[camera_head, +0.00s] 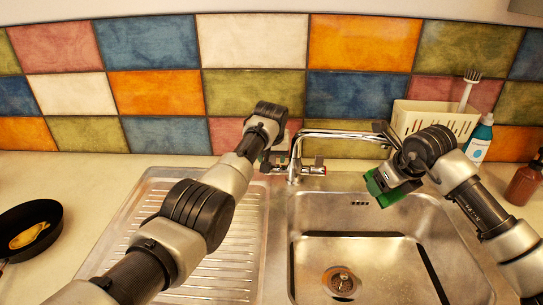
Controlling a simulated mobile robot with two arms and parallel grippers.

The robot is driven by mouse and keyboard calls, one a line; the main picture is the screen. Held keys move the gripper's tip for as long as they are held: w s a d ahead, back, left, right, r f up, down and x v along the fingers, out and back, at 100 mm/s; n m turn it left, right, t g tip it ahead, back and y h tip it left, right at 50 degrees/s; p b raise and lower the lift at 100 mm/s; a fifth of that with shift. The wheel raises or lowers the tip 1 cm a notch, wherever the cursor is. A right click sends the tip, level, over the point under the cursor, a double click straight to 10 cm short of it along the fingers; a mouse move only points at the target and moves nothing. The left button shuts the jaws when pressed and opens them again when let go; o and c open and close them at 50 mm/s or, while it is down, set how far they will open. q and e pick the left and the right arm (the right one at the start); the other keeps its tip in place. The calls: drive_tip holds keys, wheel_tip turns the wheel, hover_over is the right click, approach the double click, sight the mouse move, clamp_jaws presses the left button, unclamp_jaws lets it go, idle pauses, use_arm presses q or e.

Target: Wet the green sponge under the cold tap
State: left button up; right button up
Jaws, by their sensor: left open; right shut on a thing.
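The green sponge (389,187) is held in my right gripper (381,179), which is shut on it above the steel sink basin (362,213). The sponge is near the end of the chrome tap's spout (345,134); I cannot tell whether it is directly below the outlet. No water stream shows. My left gripper (277,152) is at the left side of the tap, near the left tap handle (266,163). Its fingers are mostly hidden behind its own wrist, and I cannot tell whether they touch the handle. The right tap handle (318,166) is in plain view.
A ribbed steel drainboard (150,205) lies left of the basin. A black pan (50,212) with yellow food stands at the far left. Behind my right arm are a cream caddy (450,117) with a brush (468,90), a blue-and-white bottle (480,140) and a brown bottle (524,183).

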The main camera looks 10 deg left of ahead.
use_arm(q)
drive_tip(key=shift+c, duration=0.4)
drive_tip(key=c, duration=0.8)
drive_tip(key=shift+f, duration=0.1)
drive_tip(key=shift+c, duration=0.2)
drive_tip(key=shift+s+t, duration=0.1)
drive_tip(key=shift+t, duration=0.2)
drive_tip(key=shift+s+d+t+y, duration=0.1)
drive_tip(key=shift+s+t+y, duration=0.35)
drive_tip(key=shift+t, duration=0.85)
drive_tip(key=shift+s, duration=0.15)
drive_tip(key=o, duration=0.9)
